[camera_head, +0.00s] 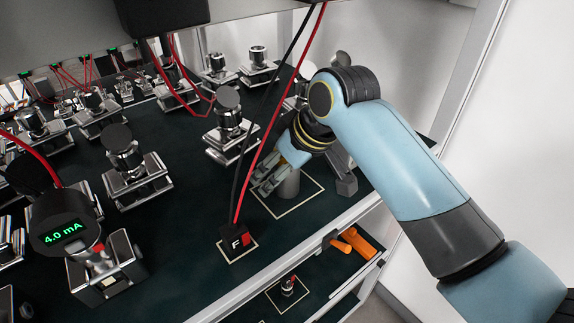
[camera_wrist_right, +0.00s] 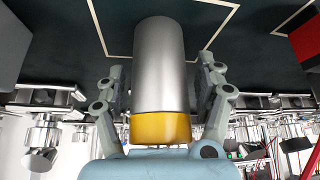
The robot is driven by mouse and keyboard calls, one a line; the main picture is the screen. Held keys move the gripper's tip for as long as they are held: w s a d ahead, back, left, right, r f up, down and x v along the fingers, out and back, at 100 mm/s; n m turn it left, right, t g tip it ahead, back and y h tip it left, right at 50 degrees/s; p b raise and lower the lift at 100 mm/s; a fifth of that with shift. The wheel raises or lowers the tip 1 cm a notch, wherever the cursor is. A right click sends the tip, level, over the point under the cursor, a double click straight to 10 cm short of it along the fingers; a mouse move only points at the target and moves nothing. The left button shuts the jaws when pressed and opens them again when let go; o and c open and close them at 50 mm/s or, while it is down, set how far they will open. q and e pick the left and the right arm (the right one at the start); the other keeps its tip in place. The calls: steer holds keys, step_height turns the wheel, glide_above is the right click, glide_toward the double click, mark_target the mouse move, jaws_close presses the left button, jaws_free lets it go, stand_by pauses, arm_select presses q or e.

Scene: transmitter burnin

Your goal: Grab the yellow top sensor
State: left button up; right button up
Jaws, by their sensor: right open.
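The yellow-top sensor is a grey metal cylinder with a yellow band at one end. In the right wrist view the sensor (camera_wrist_right: 160,65) lies between the two fingers of my right gripper (camera_wrist_right: 162,75), with a visible gap on each side. In the head view the sensor's grey body (camera_head: 289,185) stands within a pale outlined square on the dark bench; its upper part is largely hidden by my gripper. My right gripper (camera_head: 272,178) is open around the sensor's upper part. My left gripper is not in view.
A black probe block (camera_head: 238,243) marked F sits in front, with red and black cables rising from it. Several metal transmitters on stands, one with a display reading 4.0 mA (camera_head: 61,232), fill the left and back.

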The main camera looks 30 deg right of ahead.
steer(key=shift+w+f, duration=0.1)
steer(key=shift+f, duration=0.15)
steer(key=shift+r, duration=0.1)
jaws_close()
